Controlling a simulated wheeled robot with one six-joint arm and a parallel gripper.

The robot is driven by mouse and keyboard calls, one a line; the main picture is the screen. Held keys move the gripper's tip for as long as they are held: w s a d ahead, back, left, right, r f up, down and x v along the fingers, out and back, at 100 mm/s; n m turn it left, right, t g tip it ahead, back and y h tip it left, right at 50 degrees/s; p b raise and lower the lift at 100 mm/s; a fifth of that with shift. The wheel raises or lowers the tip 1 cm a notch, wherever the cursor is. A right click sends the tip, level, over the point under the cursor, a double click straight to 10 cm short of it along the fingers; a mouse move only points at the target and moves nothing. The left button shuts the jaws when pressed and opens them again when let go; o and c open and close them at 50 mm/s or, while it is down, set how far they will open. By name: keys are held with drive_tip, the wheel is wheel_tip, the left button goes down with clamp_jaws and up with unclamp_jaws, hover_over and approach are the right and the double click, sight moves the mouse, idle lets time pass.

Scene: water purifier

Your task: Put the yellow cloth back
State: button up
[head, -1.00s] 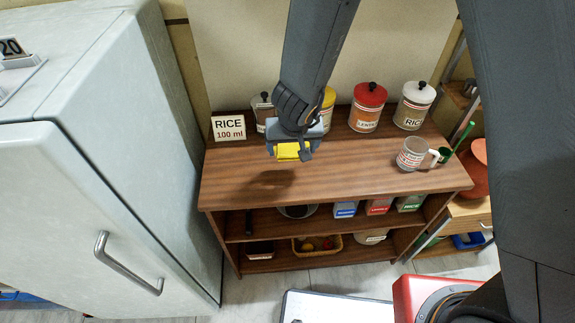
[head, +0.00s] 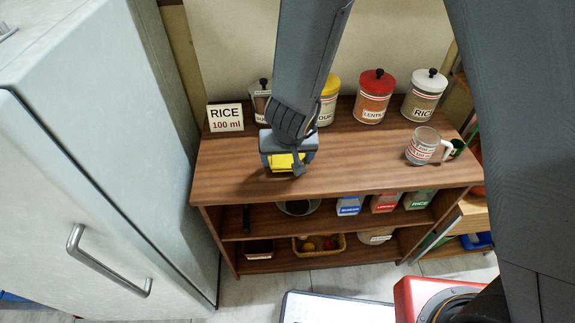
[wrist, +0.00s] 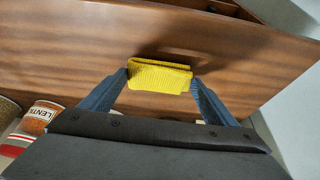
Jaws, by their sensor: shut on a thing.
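The yellow cloth (head: 284,163) is folded into a small bundle and sits between the fingers of my gripper (head: 284,167). In the wrist view, the cloth (wrist: 160,76) spans the gap between the two blue-grey fingertips of my gripper (wrist: 160,80). The gripper is shut on it. The cloth is over the left part of the wooden shelf's top (head: 355,180), near the front edge. I cannot tell whether it touches the wood.
A RICE 100 ml sign (head: 226,118) stands at the back left. Lidded canisters, including a red-lidded one (head: 373,97), line the back. A glass measuring cup (head: 423,147) stands at the right. The fridge (head: 110,150) rises close on the left. The middle of the top is clear.

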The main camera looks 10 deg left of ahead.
wheel_tip(320, 180, down, 2)
drive_tip(key=shift+b, duration=0.45)
drive_tip(key=o, duration=0.9)
drive_tip(key=p+v, duration=0.7)
drive_tip(key=v, duration=0.5)
